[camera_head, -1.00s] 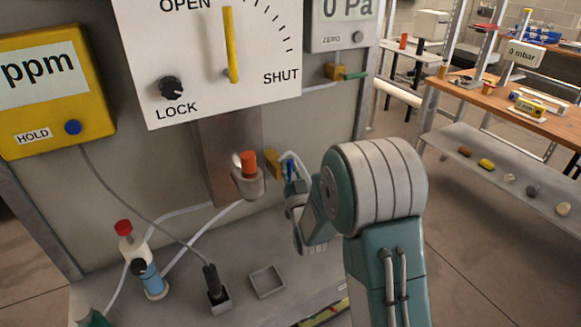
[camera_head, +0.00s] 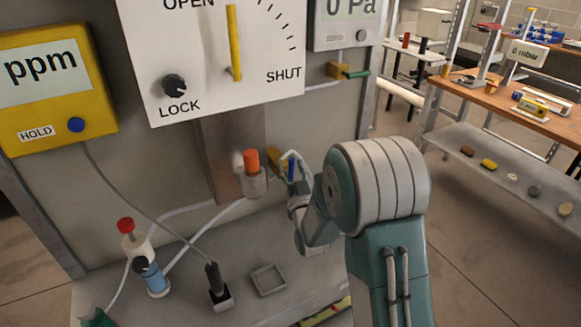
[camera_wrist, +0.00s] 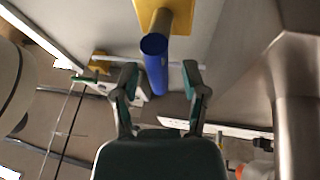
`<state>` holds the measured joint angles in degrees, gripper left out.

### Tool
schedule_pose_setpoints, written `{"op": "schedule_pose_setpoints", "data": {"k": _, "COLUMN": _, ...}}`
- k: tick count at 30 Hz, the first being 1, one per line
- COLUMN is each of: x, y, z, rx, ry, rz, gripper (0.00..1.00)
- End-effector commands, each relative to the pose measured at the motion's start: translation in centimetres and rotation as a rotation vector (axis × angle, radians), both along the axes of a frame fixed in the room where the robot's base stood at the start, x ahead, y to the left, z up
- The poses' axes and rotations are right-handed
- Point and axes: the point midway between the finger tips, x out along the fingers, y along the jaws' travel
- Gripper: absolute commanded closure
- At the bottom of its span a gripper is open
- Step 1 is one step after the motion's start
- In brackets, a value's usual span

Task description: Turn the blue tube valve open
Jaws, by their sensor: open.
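The blue tube valve handle (camera_wrist: 155,66) sticks out from a yellow block (camera_wrist: 165,14) on the grey panel. In the wrist view it shows between the two fingers of my open gripper (camera_wrist: 161,78), which appear apart from it on both sides. How deep the handle sits between the fingers is hard to tell. In the head view the blue handle (camera_head: 291,169) is a small piece right of the orange-capped fitting, beside the yellow block (camera_head: 276,160). My gripper (camera_head: 295,186) is close to it there, partly hidden by my own arm.
The orange-capped fitting (camera_head: 252,164) is just left of the valve. A green-handled valve (camera_head: 354,74) is higher at right. Below, a shelf bears a red-capped bottle (camera_head: 150,272), a black probe (camera_head: 214,279) and a small grey tray (camera_head: 269,281). Open floor lies right of my arm.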

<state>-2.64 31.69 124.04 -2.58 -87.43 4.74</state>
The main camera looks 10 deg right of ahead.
Motion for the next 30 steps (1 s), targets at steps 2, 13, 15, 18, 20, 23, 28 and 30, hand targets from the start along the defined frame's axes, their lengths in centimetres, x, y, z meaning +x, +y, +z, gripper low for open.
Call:
{"op": "schedule_pose_setpoints", "data": {"k": 2, "x": -0.9, "y": -0.1, "z": -0.4, "rx": 0.0, "ry": 0.002, "rz": 0.0, "gripper": 0.43}}
{"op": "schedule_pose_setpoints", "data": {"k": 13, "x": -7.8, "y": -0.7, "z": -3.4, "rx": -0.001, "ry": 0.006, "rz": 0.0, "gripper": 0.43}}
{"op": "schedule_pose_setpoints", "data": {"k": 15, "x": -8.8, "y": -0.8, "z": -3.8, "rx": -0.001, "ry": 0.006, "rz": 0.0, "gripper": 0.43}}
{"op": "schedule_pose_setpoints", "data": {"k": 18, "x": -9.9, "y": -0.9, "z": -4.3, "rx": -0.001, "ry": 0.006, "rz": 0.0, "gripper": 0.43}}
{"op": "schedule_pose_setpoints", "data": {"k": 20, "x": -10.3, "y": -0.9, "z": -4.4, "rx": -0.001, "ry": 0.006, "rz": 0.0, "gripper": 0.43}}
{"op": "schedule_pose_setpoints", "data": {"k": 23, "x": -10.6, "y": -0.9, "z": -4.5, "rx": -0.002, "ry": 0.004, "rz": 0.001, "gripper": 0.43}}
{"op": "schedule_pose_setpoints", "data": {"k": 28, "x": -10.6, "y": -0.9, "z": -4.5, "rx": -0.002, "ry": 0.003, "rz": 0.001, "gripper": 0.43}}
{"op": "schedule_pose_setpoints", "data": {"k": 30, "x": -10.6, "y": -0.9, "z": -4.5, "rx": -0.002, "ry": 0.003, "rz": 0.001, "gripper": 0.43}}
